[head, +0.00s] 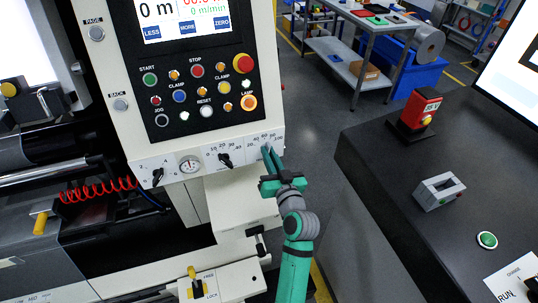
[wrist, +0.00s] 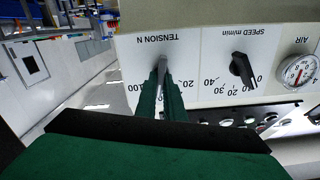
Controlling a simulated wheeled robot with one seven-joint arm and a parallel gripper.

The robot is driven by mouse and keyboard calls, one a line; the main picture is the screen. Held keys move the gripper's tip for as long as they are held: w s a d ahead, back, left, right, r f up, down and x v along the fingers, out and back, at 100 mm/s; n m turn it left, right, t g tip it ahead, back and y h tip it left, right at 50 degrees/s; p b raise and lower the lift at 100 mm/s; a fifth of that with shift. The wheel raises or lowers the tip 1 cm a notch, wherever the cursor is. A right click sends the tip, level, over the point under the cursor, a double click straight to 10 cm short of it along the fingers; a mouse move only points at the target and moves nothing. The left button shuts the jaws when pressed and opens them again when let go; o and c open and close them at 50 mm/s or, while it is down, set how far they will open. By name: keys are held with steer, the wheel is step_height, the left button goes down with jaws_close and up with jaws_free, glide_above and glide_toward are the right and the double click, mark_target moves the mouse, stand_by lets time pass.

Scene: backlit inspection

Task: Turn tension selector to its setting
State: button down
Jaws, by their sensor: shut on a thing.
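The tension selector (wrist: 162,66) is on the white panel strip, under the inverted label TENSION N in the wrist view. My gripper (wrist: 166,84) is shut on it, with a green finger on each side. Only a thin grey part of the selector shows between the fingertips. The fingers hide much of its scale, so I cannot tell its setting. In the head view my gripper (head: 267,150) reaches the strip at its right end, and the selector is hidden there.
The black speed selector (head: 225,159) sits close beside my gripper, with the air gauge (head: 190,164) beyond it. A button panel (head: 195,85) is above. A dark table (head: 400,195) with a red box (head: 420,108) stands at the right, across a gap of floor.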

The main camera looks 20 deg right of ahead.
steer(key=shift+d+m, duration=0.15)
steer(key=shift+m, duration=1.35)
steer(key=shift+f, duration=0.1)
steer(key=c, duration=1.9)
jaws_free()
steer(key=shift+o, duration=0.2)
steer(key=s, duration=1.1)
